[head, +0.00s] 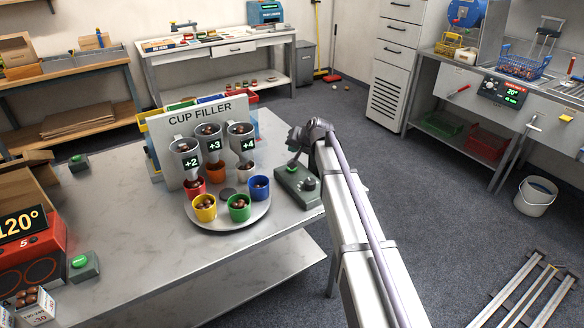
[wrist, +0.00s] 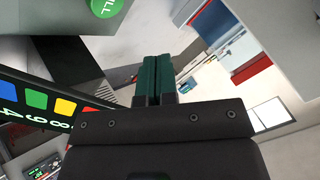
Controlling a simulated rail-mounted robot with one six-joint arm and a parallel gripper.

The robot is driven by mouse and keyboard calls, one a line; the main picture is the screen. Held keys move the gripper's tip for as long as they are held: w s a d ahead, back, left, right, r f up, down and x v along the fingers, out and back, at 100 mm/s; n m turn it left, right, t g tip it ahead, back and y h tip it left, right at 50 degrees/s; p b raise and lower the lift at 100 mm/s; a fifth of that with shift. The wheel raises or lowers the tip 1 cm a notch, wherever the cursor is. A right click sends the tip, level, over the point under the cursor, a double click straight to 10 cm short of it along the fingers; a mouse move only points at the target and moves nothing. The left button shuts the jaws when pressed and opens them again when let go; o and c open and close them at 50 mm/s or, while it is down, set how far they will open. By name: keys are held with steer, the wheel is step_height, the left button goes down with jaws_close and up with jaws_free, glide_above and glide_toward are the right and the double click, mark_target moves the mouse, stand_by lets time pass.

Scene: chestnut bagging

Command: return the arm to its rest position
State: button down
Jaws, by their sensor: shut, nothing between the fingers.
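My gripper (wrist: 152,68) shows in the wrist view with its two teal fingers pressed together and nothing between them. In the head view my gripper (head: 295,142) hangs at the end of my arm, above the grey control box (head: 292,180) with a green button, at the right edge of the cup filler table. The fingers are small and partly hidden there. The wrist view shows a green button (wrist: 105,5) at the top and a dark panel (wrist: 30,108) with coloured squares at the left.
The cup filler (head: 207,115) has three funnels over a round turntable (head: 228,222) with coloured cups, several holding chestnuts. The table (head: 135,232) also carries a red machine (head: 42,262) at the left. A white bucket (head: 534,192) stands there.

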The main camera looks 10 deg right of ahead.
steer(key=s, duration=0.2)
steer(key=s+f+g, duration=0.1)
steer(key=s+f+n+g, duration=0.1)
steer(key=s, duration=0.1)
steer(key=shift+s, duration=0.35)
steer(key=s+g, duration=0.1)
steer(key=s, duration=0.3)
steer(key=s+g+h+p, duration=0.1)
steer(key=s, duration=0.3)
steer(key=shift+a+f+n, duration=0.1)
steer(key=shift+n, duration=0.3)
steer(key=s+r+n+g+h+p, duration=0.1)
steer(key=s+r+g+p, duration=0.1)
steer(key=s, duration=1.1)
steer(key=s+r+g+h+p, duration=0.2)
steer(key=s+p, duration=0.3)
steer(key=s, duration=0.9)
steer(key=shift+a+r+n, duration=0.15)
steer(key=shift+r+n, duration=0.25)
steer(key=shift+r, duration=0.15)
